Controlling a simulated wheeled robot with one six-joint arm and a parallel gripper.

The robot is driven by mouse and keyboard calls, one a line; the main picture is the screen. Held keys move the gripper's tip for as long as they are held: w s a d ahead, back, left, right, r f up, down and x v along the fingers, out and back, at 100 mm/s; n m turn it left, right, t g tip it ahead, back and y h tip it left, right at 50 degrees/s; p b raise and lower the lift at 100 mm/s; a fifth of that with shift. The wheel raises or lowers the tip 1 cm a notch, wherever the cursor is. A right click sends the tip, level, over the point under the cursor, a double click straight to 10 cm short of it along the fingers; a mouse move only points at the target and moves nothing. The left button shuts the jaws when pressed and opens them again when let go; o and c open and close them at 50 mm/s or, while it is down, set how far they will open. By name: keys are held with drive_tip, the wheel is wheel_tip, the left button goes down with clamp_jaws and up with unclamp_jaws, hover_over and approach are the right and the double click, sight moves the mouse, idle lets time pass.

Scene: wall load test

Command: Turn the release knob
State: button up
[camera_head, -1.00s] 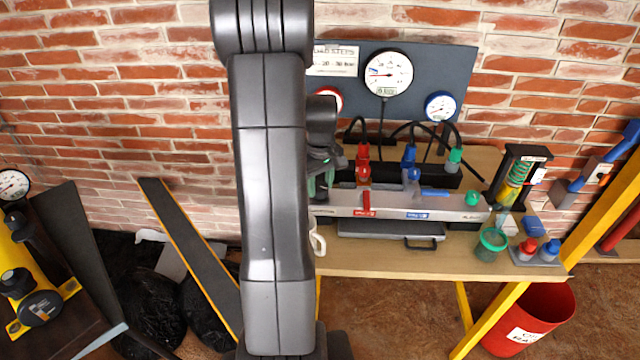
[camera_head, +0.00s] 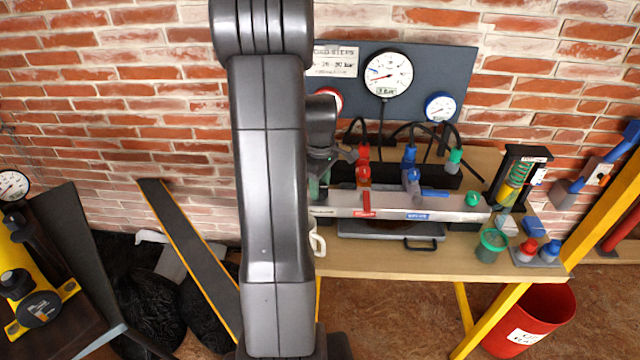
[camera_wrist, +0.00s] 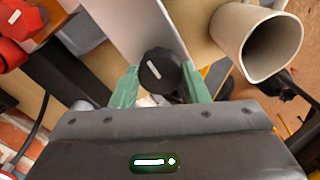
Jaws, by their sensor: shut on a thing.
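The release knob (camera_wrist: 160,72) is a round black knob with a white pointer line, seen in the wrist view at the end of a light metal bar (camera_wrist: 140,25). The pointer line is tilted. My gripper (camera_wrist: 160,80) has its green fingers on either side of the knob, shut on it. In the head view the bar (camera_head: 390,204) lies along the bench, and my arm hides the knob. Part of my gripper (camera_head: 319,187) shows beside the arm at the bar's left end.
A cream hollow mug (camera_wrist: 268,45) stands close right of my gripper in the wrist view. Red (camera_head: 363,165) and blue (camera_head: 411,170) valves stand behind the bar. A large gauge (camera_head: 388,75) hangs on the wall panel. A green cup (camera_head: 491,246) stands at the bench's right.

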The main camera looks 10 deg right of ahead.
sight(320, 186)
drive_tip(key=o, duration=1)
drive_tip(key=shift+r, duration=0.1)
wheel_tip(320, 186, up, 14)
drive_tip(key=shift+w+f, duration=0.1)
drive_tip(key=shift+f, duration=0.05)
drive_tip(key=shift+f, duration=0.1)
wheel_tip(320, 186, down, 14)
drive_tip(key=shift+r, duration=0.15)
idle(0.4)
drive_tip(key=shift+r, duration=0.15)
